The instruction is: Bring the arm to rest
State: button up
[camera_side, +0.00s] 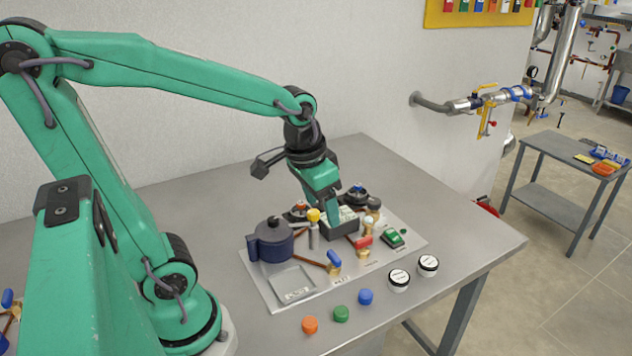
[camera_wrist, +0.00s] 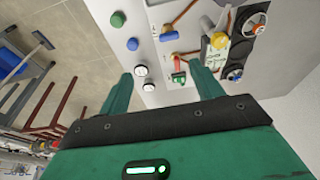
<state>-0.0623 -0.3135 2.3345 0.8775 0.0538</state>
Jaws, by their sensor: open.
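My gripper (camera_side: 334,205) points down over the exchanger panel (camera_side: 345,288) on the steel table. It hangs close above or beside the dark block (camera_side: 341,229) in the panel's middle. From the side I cannot tell whether it touches the block. In the wrist view the two green fingers of my gripper (camera_wrist: 163,82) stand wide apart with nothing between them. My arm is stretched out over the table from the left.
The panel carries a dark blue pot (camera_side: 270,241), a yellow knob (camera_side: 313,215), a red-handled valve (camera_side: 362,243) and a green switch (camera_side: 393,238). Orange (camera_side: 310,325), green (camera_side: 341,314) and blue (camera_side: 366,297) caps and two gauges (camera_side: 399,280) sit in front. The table's right side is clear.

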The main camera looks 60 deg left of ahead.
jog(key=s+d+r+t, duration=0.1)
jog(key=s+r+t, duration=0.1)
jog(key=s+r, duration=0.2)
jog(key=shift+s+d+r+t, duration=0.15)
jog(key=shift+s+d+t, duration=0.25)
jog(key=shift+s, duration=0.85)
